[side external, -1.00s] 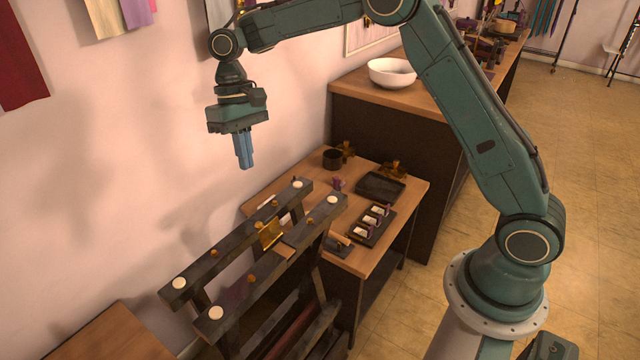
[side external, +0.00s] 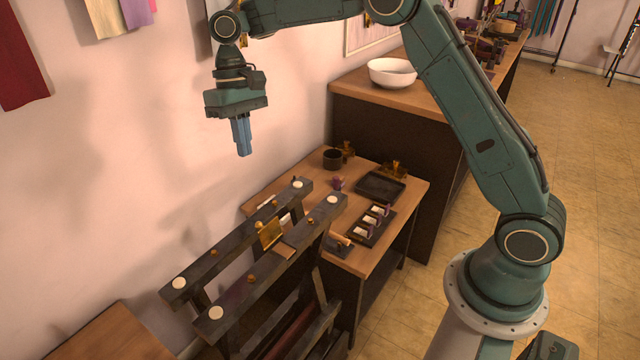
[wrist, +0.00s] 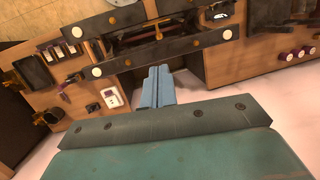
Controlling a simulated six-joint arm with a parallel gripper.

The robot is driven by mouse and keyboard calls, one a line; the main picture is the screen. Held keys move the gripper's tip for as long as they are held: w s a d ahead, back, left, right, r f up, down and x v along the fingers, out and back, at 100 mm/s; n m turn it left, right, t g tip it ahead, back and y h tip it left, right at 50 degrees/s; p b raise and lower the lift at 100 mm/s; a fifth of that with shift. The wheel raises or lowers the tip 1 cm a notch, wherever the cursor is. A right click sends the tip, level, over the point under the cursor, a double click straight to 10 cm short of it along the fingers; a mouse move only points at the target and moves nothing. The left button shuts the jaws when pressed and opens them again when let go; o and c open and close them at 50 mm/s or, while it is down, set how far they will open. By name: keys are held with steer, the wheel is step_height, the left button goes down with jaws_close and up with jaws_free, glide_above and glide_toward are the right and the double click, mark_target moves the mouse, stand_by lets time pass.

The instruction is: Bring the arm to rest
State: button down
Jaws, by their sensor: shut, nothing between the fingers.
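My gripper (side external: 243,150) hangs pointing down in the air at the upper left of the side view, well above the dark wooden frame and near the pink wall. Its blue fingers are closed together with nothing between them. In the wrist view the shut fingers (wrist: 157,84) show at the middle, in front of the frame. The dark frame (side external: 240,290) has two long rails with white round discs near their ends. A small gold mirror-like plate (side external: 270,233) sits between the rails.
Behind the frame is a wooden table (side external: 412,205) with a dark tray (side external: 380,187), a dark cup (side external: 332,158) and a rack of several small pieces (side external: 371,226). A white bowl (side external: 392,73) stands on the higher counter. The air around my gripper is clear.

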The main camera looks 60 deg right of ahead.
steer(key=s+d+r+t, duration=0.1)
steer(key=s+r+t, duration=0.3)
steer(key=s+r, duration=0.9)
steer(key=s+d+f+t+h, duration=0.1)
steer(key=s+d+f+t, duration=0.1)
steer(key=s, duration=0.7)
steer(key=s+d+f+t, duration=0.2)
steer(key=s+d+f, duration=0.1)
steer(key=s, duration=0.6)
steer(key=shift+s+d+f+h, duration=0.25)
steer(key=shift+d+h, duration=0.15)
steer(key=shift+d, duration=0.2)
